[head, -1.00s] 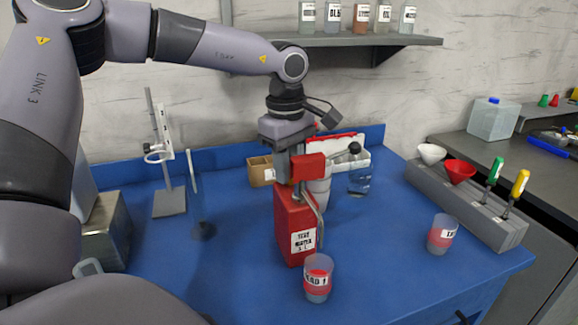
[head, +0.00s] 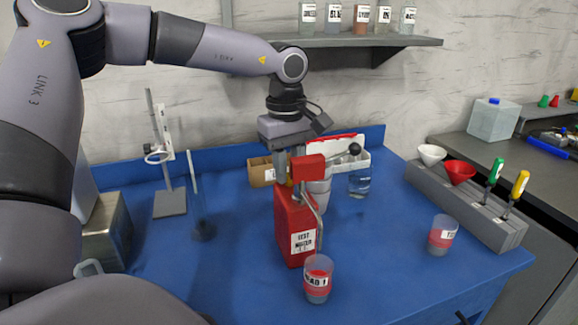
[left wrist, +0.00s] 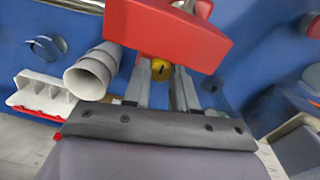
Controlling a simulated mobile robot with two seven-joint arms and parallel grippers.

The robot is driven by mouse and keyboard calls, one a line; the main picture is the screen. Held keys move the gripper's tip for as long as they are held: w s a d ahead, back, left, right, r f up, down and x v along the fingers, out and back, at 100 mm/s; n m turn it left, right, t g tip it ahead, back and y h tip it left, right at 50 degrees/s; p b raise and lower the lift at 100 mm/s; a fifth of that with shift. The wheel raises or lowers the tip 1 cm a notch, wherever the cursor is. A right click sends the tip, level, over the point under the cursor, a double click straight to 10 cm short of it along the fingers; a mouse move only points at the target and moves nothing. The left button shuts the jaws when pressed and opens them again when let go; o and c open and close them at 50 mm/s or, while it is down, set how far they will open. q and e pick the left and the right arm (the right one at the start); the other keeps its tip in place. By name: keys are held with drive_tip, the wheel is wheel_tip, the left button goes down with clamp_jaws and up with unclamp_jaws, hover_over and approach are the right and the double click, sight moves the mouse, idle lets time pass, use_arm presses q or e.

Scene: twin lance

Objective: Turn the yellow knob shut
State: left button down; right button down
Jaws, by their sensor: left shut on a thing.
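A red can (head: 296,225) with a white label stands upright on the blue bench. A red block-shaped head (head: 307,168) and a bent metal spout (head: 314,212) are at its top. My left gripper (head: 289,180) points down at the back left of this head, with its fingers shut on the yellow knob (left wrist: 160,69). The knob shows between the fingers in the left wrist view, partly covered by the red head. A clear cup with red bands and a label (head: 318,280) stands in front of the can. My right gripper is not in view.
A second banded cup (head: 441,235) stands to the right, by a grey rack (head: 470,207) with funnels and tools. A ring stand (head: 168,203) is at the left. White cups, a beaker (head: 359,182) and bins are behind the can.

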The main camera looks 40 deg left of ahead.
sight(288, 175)
use_arm(q)
drive_tip(key=c, duration=1.2)
unclamp_jaws()
drive_tip(key=shift+o, duration=0.2)
drive_tip(key=shift+r, duration=0.15)
wheel_tip(288, 175, up, 7)
drive_tip(key=shift+s+f, duration=0.1)
drive_tip(key=shift+s, duration=0.05)
drive_tip(key=shift+s, duration=0.1)
